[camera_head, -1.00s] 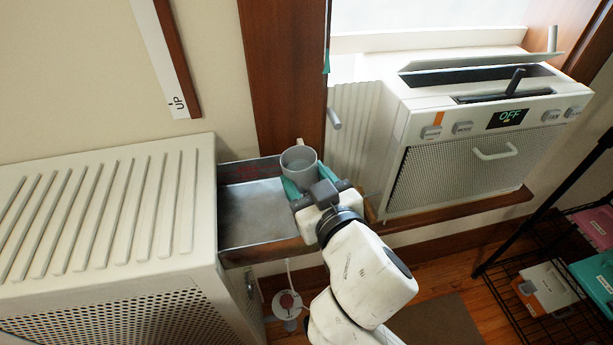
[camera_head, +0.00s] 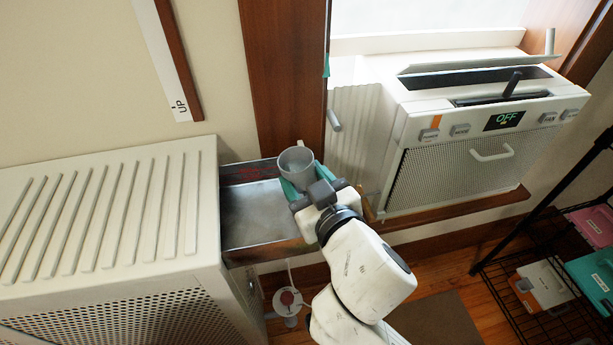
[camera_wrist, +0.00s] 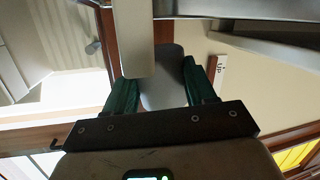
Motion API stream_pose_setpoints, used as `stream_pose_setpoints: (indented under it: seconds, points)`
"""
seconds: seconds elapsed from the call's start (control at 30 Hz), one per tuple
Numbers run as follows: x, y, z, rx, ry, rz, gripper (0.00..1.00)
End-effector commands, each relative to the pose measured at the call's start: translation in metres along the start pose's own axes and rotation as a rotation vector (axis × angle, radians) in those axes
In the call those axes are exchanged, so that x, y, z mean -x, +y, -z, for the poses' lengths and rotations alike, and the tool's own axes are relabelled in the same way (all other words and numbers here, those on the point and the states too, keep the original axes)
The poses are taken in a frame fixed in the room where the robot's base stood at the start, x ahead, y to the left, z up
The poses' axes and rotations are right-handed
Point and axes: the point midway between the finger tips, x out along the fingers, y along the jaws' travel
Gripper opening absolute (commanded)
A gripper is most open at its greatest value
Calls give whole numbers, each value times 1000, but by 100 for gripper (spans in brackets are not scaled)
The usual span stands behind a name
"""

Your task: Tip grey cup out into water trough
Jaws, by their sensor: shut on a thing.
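The grey cup (camera_head: 297,161) is held over the far right corner of the water trough (camera_head: 250,246), a shallow metal tray with a bare, dull bottom. My gripper (camera_head: 301,182) is shut on the cup, with one teal finger on each side of it. In the head view the cup looks tilted and its inside shows plain grey; I cannot tell whether liquid is left in it. In the wrist view the cup (camera_wrist: 166,88) sits between the green fingers of my gripper (camera_wrist: 159,78); its mouth is not clear there.
A white slatted cabinet (camera_head: 110,215) adjoins the trough on the left. A wooden post (camera_head: 284,75) rises behind it. A white window unit (camera_head: 470,150) reading OFF stands close on the right. A wire rack (camera_head: 540,290) stands at the far right.

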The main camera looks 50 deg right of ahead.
Motion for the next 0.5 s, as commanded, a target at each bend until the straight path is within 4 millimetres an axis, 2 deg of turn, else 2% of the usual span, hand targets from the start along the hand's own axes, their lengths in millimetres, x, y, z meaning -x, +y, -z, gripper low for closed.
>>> stream_pose_setpoints:
  seconds: [0.5]
  points:
    - [2,-4,18,79,-19,-11,22]
